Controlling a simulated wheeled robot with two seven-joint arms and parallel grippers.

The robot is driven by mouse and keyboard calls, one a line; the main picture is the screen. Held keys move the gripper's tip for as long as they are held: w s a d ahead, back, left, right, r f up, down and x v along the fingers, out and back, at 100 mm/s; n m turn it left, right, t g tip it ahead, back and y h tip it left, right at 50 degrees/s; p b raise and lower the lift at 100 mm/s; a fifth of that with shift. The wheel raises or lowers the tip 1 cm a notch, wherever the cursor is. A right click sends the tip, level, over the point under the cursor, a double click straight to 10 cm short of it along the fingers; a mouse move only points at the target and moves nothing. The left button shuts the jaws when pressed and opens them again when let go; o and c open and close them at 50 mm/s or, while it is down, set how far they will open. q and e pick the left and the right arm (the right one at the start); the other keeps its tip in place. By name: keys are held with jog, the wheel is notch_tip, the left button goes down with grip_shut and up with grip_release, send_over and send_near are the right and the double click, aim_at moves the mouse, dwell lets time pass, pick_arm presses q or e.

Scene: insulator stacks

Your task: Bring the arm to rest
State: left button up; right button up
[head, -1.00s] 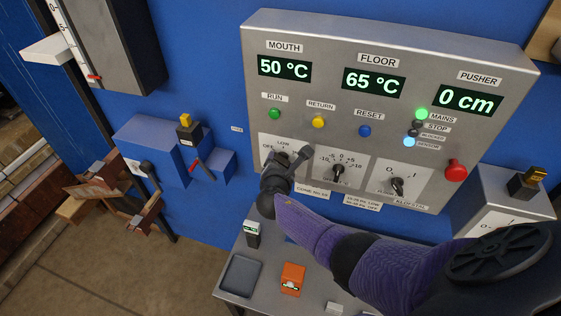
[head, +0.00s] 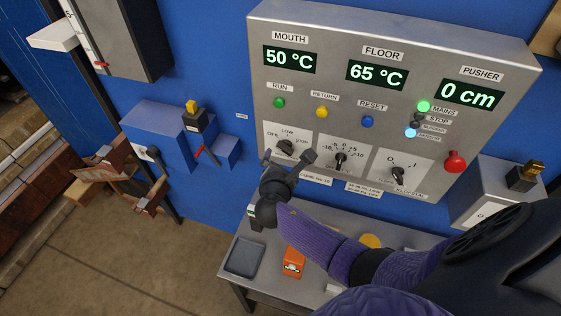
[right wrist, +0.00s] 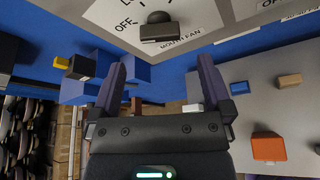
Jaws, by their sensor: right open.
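My right arm, with purple sleeves, comes in from the lower right in the head view. Its right gripper (head: 289,160) is open and empty, with its fingers pointing up at the lower left of the grey control panel (head: 400,60). The left rotary knob (head: 285,147) of the panel shows just beyond the fingertips. In the right wrist view the open gripper (right wrist: 163,62) has a clear gap between its fingers, and the mouth fan knob (right wrist: 157,27) lies beyond them, apart from both. My left gripper is not in view.
Below the panel a grey table (head: 250,273) holds a dark tray (head: 244,256) and an orange box (head: 293,262). A blue box with a red lever (head: 206,152) is left of the panel. A grey box (head: 490,190) stands at the right. Floor is free at lower left.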

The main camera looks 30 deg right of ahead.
jog(key=shift+v, duration=1.8)
